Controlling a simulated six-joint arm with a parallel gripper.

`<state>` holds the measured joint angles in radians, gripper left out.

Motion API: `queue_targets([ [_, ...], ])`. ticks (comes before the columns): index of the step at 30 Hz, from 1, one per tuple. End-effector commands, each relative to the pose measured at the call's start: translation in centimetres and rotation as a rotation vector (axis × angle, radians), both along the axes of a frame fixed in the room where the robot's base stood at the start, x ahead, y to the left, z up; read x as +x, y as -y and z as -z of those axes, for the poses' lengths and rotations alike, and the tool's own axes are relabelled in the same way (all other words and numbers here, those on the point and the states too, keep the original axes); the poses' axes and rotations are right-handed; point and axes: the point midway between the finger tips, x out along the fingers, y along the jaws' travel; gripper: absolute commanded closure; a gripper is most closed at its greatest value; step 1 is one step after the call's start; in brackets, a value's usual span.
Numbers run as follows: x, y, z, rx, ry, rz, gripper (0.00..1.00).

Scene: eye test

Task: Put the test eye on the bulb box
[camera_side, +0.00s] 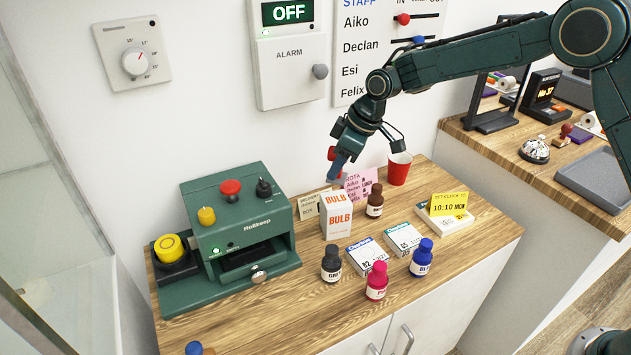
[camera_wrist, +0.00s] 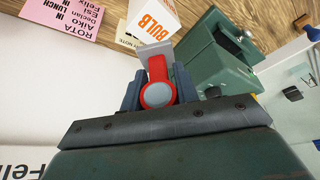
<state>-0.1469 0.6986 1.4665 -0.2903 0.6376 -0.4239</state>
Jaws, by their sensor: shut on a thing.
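The bulb box (camera_side: 337,219) is a white carton with orange BULB lettering, upright on the wooden counter in the side view. It also shows at the top of the wrist view (camera_wrist: 152,27). My gripper (camera_side: 339,166) is just above the box in the side view. In the wrist view my gripper (camera_wrist: 157,82) is shut on the test eye (camera_wrist: 157,95), a red ring piece with a grey disc and a pale flat end toward the box. In the side view the test eye is mostly hidden by the fingers. Whether it touches the box I cannot tell.
A green Rollkeep machine (camera_side: 238,215) stands left of the box. A brown bottle (camera_side: 375,203), a pink note (camera_side: 361,183) and a red cup (camera_side: 399,169) are close by on the right. Several bottles and two small cartons stand in front.

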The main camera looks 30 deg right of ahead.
Motion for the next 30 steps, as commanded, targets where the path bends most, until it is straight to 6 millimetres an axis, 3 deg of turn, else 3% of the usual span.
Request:
queue_targets([
  [13,0.0,0.0,1.7,0.001,0.001,0.0,0.96],
  [24,0.0,0.0,5.4,0.0,0.001,0.0,0.96],
  [30,0.1,0.0,5.5,0.001,0.002,0.0,0.96],
])
